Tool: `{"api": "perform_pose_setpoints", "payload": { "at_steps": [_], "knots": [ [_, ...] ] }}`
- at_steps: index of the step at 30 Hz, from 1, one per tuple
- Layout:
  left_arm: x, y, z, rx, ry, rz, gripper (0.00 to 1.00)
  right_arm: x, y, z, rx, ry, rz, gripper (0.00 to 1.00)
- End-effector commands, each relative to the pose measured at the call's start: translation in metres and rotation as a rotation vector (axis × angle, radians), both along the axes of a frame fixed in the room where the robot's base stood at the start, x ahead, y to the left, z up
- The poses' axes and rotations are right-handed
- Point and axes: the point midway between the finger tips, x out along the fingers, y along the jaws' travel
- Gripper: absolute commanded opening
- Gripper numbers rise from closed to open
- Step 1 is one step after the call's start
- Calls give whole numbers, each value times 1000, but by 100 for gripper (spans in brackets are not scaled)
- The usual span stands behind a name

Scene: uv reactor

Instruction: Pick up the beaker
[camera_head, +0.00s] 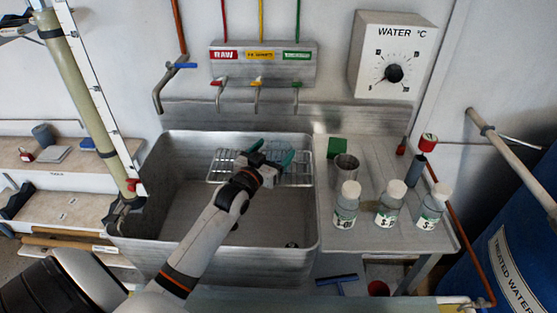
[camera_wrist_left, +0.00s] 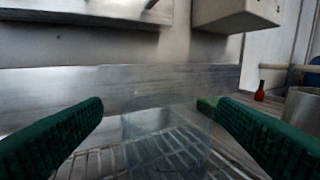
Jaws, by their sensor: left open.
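A clear glass beaker (camera_wrist_left: 165,138) stands on the wire rack (camera_wrist_left: 105,160) in the left wrist view, with the wires showing through it. It lies between and just beyond the two green fingers of my left gripper (camera_wrist_left: 161,106), which is open, with a gap to each side. In the head view my left gripper (camera_head: 271,152) is over the wire rack (camera_head: 215,167) at the back of the sink. The beaker is hard to make out there. My right gripper is not in view.
A metal cup (camera_head: 346,167), a green block (camera_head: 337,147) and three labelled bottles (camera_head: 389,203) stand on the steel counter (camera_head: 355,262) right of the sink (camera_head: 165,215). Taps (camera_head: 258,98) hang on the wall above the rack. A sloping pole (camera_head: 85,110) stands at the left.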

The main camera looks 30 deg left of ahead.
Motion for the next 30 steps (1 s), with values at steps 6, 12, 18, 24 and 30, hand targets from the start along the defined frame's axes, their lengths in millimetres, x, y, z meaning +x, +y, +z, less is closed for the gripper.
{"api": "perform_pose_setpoints", "payload": {
  "at_steps": [6, 12, 18, 24, 30],
  "knots": [
    [33, -1, 0, -1, -1, 0, 83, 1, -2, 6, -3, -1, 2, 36],
    [42, -1, -2, 0, 1, -1, 83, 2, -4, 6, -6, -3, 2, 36],
    [41, -1, -2, 0, 0, 0, 73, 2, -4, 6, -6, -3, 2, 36],
    [41, -1, -1, 0, 0, 0, 40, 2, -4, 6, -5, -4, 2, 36],
    [41, -1, -1, 0, -1, 0, 33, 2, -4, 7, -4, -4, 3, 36]
  ]
}}
